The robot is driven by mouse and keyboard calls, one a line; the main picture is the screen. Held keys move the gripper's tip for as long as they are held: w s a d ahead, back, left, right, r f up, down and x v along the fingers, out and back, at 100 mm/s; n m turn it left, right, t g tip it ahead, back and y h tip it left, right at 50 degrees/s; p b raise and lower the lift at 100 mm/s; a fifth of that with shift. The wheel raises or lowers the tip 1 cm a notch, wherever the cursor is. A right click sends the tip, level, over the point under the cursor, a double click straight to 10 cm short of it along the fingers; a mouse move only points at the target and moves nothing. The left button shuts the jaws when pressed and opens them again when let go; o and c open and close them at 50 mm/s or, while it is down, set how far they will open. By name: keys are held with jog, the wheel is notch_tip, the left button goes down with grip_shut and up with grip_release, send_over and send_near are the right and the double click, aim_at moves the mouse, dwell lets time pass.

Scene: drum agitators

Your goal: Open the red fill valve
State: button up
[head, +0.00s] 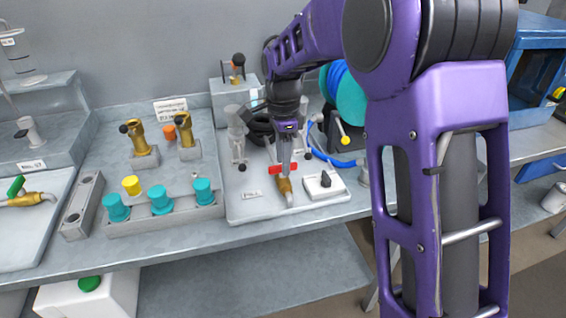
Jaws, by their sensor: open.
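The red fill valve has a flat red handle (275,169) lying crosswise above a brass body (285,187) with a pale spout at the front. It sits on a light grey tray (245,213) on the bench. My gripper (284,168) points down from above, over the middle of the red handle, and covers part of it. It is open. I cannot tell whether the fingers touch the handle.
A white switch box with a black knob (325,187) stands just right of the valve. A clear-grey fitting (237,135) stands to the left and a yellow-tipped lever (345,141) to the right. Teal caps (162,200) line a block at left. A green-handled valve (16,187) lies far left.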

jog(key=shift+f, duration=0.35)
grip_shut()
